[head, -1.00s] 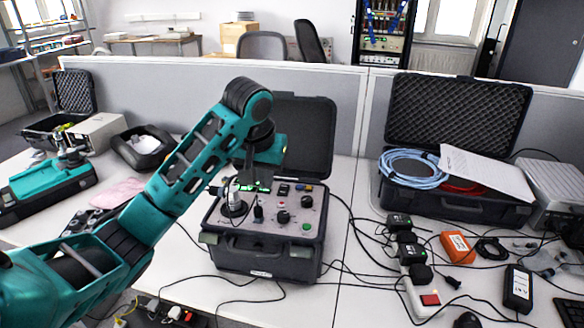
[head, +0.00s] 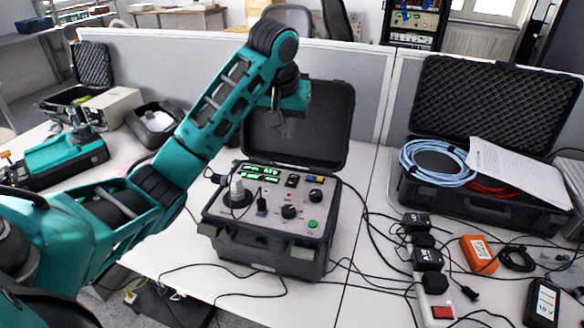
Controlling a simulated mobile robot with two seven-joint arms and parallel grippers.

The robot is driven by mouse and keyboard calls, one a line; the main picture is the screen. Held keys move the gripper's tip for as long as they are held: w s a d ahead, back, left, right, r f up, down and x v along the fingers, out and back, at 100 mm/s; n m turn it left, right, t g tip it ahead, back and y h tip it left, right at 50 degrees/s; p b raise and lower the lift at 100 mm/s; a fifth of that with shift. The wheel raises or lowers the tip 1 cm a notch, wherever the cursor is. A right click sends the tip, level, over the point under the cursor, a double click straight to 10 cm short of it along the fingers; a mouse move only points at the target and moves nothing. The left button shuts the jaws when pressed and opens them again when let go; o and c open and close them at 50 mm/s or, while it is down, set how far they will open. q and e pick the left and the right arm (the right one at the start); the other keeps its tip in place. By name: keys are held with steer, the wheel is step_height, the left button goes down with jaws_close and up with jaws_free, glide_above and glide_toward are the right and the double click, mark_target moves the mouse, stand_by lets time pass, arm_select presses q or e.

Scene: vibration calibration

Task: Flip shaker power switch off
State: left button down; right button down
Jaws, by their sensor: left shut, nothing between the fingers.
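The shaker control unit (head: 270,262) is an open black case on the white table, its lid (head: 325,128) raised at the back. Its grey panel has lit green displays (head: 262,172), a small black switch (head: 292,181), black knobs, a green button (head: 312,224) and a silver cylinder on a round black base (head: 237,190). I cannot tell the position of the switch. My left gripper (head: 285,128) is shut and empty, pointing down above the back of the panel, in front of the lid and apart from the switch. My right gripper is out of view.
At the right, an open case (head: 445,205) holds blue and red cables and a paper. A power strip (head: 432,302) with black adapters, an orange box (head: 479,254) and loose cables lie before it. A grey partition (head: 205,68) runs behind the table.

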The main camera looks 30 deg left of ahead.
mark_target(293, 176)
arm_select(q)
steer(key=x, duration=0.9)
steer(key=s+x, duration=0.1)
steer(key=x, duration=0.3)
steer(key=shift+w+d+f, duration=0.1)
steer(key=shift+f, duration=0.4)
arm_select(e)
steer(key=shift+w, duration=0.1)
